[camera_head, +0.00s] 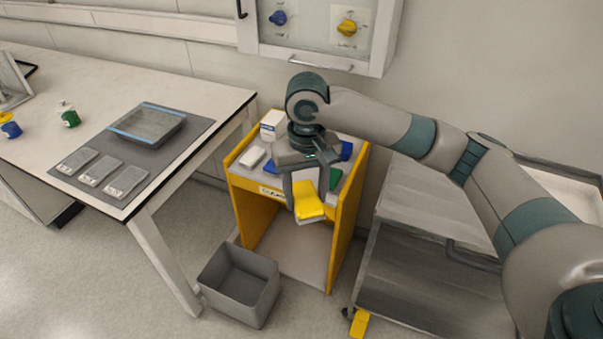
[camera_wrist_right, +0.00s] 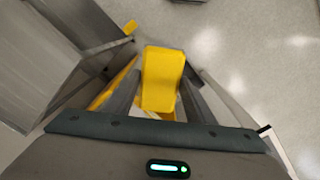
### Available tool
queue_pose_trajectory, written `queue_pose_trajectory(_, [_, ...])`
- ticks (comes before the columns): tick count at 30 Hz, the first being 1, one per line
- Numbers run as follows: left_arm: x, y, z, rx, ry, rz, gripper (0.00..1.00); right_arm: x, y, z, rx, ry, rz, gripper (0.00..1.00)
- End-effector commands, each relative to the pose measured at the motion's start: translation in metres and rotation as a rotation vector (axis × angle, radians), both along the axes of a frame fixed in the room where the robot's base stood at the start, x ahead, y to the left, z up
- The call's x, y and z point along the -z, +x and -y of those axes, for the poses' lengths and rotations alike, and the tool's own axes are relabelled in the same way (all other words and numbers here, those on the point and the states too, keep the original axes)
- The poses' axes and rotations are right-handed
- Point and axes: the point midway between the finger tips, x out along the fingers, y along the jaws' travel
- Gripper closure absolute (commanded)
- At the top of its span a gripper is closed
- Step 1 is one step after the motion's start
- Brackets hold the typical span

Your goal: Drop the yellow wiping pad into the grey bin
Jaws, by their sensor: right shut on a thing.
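The yellow wiping pad (camera_head: 308,202) is held between the fingers of my right gripper (camera_head: 307,207), in front of the yellow cart's upper shelf. In the right wrist view the yellow pad (camera_wrist_right: 161,80) sits between the two grey fingers of my right gripper (camera_wrist_right: 160,95). The grey bin (camera_head: 240,283) stands open on the floor, below and to the left of the gripper in the head view. Its visible inside looks empty. My left gripper is not in view.
The yellow cart (camera_head: 342,225) holds a white box (camera_head: 272,124) and blue and green items on top. A lab table (camera_head: 190,138) with a grey tray (camera_head: 147,125) stands at left. A grey metal cart (camera_head: 415,275) stands at right. Open floor lies left of the bin.

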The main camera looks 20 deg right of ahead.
Motion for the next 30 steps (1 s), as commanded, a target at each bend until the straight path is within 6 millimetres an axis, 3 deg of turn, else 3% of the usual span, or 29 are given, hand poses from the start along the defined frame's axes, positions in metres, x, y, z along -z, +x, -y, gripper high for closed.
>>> queue_pose_trajectory(1, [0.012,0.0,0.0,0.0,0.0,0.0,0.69,0.009,-0.017,0.001,-0.019,-0.001,0.004,0.72])
queue_pose_trajectory(4, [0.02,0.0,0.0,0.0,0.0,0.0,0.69,0.015,-0.046,0.002,-0.047,-0.001,0.003,0.72])
queue_pose_trajectory(10, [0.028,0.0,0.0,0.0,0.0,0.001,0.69,0.022,-0.081,0.006,-0.078,0.0,0.002,0.72])
queue_pose_trajectory(30, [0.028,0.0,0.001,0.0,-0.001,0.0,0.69,0.021,-0.088,0.006,-0.084,0.002,0.002,0.72])
